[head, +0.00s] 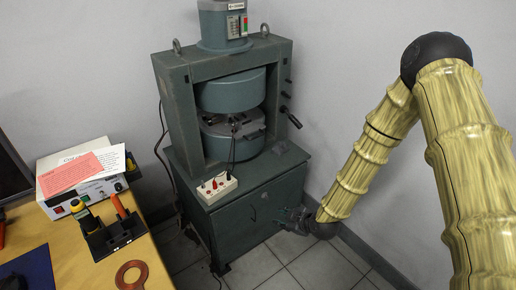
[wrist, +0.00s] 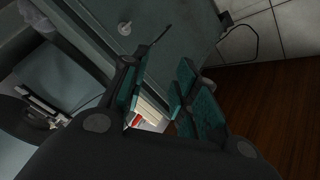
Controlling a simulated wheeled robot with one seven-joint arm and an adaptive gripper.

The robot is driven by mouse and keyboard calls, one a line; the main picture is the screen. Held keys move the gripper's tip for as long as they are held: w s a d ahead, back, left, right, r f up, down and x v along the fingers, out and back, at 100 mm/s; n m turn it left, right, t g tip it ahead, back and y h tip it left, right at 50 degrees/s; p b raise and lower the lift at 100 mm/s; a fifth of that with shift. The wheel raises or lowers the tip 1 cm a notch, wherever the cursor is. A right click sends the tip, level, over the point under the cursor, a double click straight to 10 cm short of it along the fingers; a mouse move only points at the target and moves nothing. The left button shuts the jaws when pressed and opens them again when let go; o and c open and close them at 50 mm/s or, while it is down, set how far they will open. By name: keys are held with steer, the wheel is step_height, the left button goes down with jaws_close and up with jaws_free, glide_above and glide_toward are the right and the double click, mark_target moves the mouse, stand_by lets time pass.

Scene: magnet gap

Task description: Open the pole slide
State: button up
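The electromagnet (head: 180,88) is a grey-green frame on a cabinet in the head view. Its upper pole (head: 232,93) and lower pole (head: 248,143) face each other across a narrow gap with dark parts in it. A crank handle with a dark grip (head: 291,117) sticks out from the frame's right side. I cannot tell which part is the pole slide. My gripper (head: 292,216) is low at the cabinet's front right, well below the handle. In the wrist view my gripper (wrist: 162,72) has its teal-padded fingers apart, with nothing held between them.
The cabinet (head: 250,205) bears a white switch box (head: 217,187) with cables. At left, a wooden desk (head: 155,272) holds a power supply (head: 88,195) with papers, a tool holder (head: 115,235) and a copper ring (head: 131,275). Tiled floor (head: 310,265) is clear in front.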

steer(key=w+a+r+n+t+y+b, duration=0.25)
steer(key=w+r+n, duration=0.3)
steer(key=w, duration=0.55)
steer(key=n+t+y+b, duration=0.1)
steer(key=n+t+b, duration=0.1)
steer(key=n+b, duration=0.3)
glide_toward(258, 136)
steer(key=p, duration=0.2)
steer(key=shift+n, duration=0.35)
steer(key=b+x, duration=0.1)
steer(key=x, duration=0.9)
steer(key=shift+w+f, duration=0.25)
steer(key=shift+c, duration=0.5)
jaws_close()
